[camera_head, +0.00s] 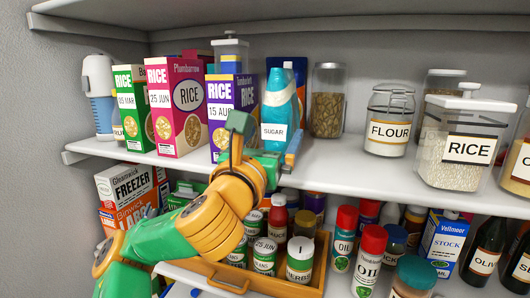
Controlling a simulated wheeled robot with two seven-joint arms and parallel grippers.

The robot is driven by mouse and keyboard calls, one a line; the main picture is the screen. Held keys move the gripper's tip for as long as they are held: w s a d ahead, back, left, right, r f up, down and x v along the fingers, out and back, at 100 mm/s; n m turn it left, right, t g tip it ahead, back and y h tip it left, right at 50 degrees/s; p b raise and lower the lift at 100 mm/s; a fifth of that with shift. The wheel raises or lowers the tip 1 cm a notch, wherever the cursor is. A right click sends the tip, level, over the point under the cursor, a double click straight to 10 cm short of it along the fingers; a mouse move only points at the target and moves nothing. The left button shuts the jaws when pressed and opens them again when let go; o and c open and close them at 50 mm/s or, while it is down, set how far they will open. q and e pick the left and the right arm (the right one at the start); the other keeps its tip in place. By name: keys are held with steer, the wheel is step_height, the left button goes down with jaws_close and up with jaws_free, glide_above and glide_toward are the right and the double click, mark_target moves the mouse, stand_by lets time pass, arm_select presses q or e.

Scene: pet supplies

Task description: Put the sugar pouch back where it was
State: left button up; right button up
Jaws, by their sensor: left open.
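The sugar pouch (278,100), teal with a white SUGAR label, stands upright on the middle shelf (345,165), right of the rice boxes. My left gripper (268,143) is in front of the pouch's lower part, with its jaws open. One finger is near the pouch's left side and the other near its lower right. I cannot tell whether either touches it. The gripper hides part of the pouch's base. My right gripper is not in view.
Rice boxes (178,105) stand close on the left of the pouch. A tall jar (327,100) stands at its right, behind. Flour (388,120) and rice (462,140) jars stand farther right. The shelf front between is clear. Bottles and spice jars fill the shelf below.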

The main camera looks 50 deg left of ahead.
arm_select(q)
steer(key=b+v, duration=0.4)
steer(key=shift+f, duration=0.2)
steer(key=shift+s+d+r, duration=0.15)
steer(key=shift+s+d, duration=0.1)
steer(key=shift+s, duration=0.2)
